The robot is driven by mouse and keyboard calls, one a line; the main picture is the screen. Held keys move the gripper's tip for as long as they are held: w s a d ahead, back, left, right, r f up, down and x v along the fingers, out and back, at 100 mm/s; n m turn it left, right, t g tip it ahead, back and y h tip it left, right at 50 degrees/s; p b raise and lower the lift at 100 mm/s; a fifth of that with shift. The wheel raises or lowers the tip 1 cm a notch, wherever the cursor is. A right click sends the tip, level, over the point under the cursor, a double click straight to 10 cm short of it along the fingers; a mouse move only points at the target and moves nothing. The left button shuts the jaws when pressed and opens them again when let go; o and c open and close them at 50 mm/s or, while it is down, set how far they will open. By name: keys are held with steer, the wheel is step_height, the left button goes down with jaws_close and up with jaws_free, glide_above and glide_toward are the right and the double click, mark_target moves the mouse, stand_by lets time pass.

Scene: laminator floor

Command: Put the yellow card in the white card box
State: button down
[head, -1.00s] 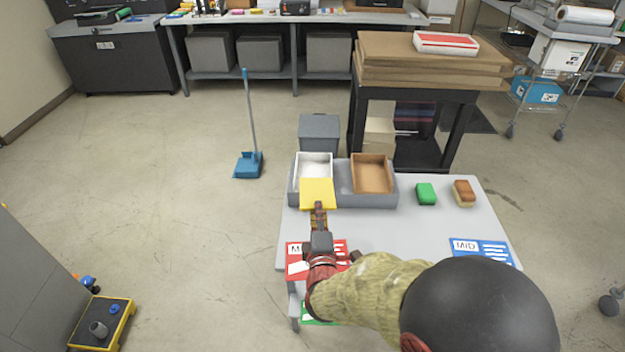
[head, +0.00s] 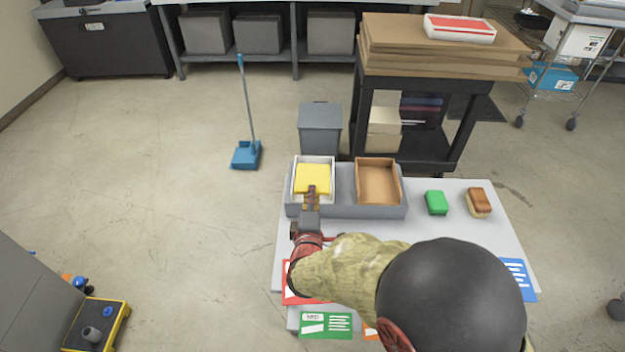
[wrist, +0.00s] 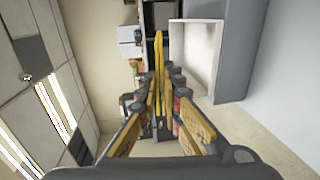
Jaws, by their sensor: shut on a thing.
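My gripper (head: 311,198) is shut on the yellow card (head: 312,179) by its near edge. In the head view the card overlaps the white card box (head: 314,159), with the box's rim showing around its far side and sides. In the wrist view the card (wrist: 159,75) stands edge-on between the fingers (wrist: 160,110), and the white box (wrist: 197,50) lies to its right, apart from it. I cannot tell from the head view how high the card is above the box floor.
The white box sits in a grey tray (head: 345,209) beside a brown box (head: 378,181). A green block (head: 436,202) and a brown-topped sponge (head: 479,201) lie to the right on the table. Red, blue and green (head: 326,325) printed cards lie nearer me.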

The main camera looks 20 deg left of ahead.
steer(key=shift+w+a+f+b, duration=0.35)
steer(key=shift+w+f+b, duration=0.8)
steer(key=shift+w, duration=0.2)
steer(key=shift+w+a+f+b, duration=0.3)
steer(key=shift+w+f+b, duration=0.8)
steer(key=shift+w, duration=0.25)
steer(key=shift+w+a+f+b, duration=0.35)
steer(key=shift+w+f+b, duration=0.75)
steer(key=shift+w, duration=0.25)
steer(key=c, duration=1.9)
jaws_free()
steer(key=shift+f, duration=0.1)
steer(key=shift+s, duration=0.1)
steer(key=v, duration=1.2)
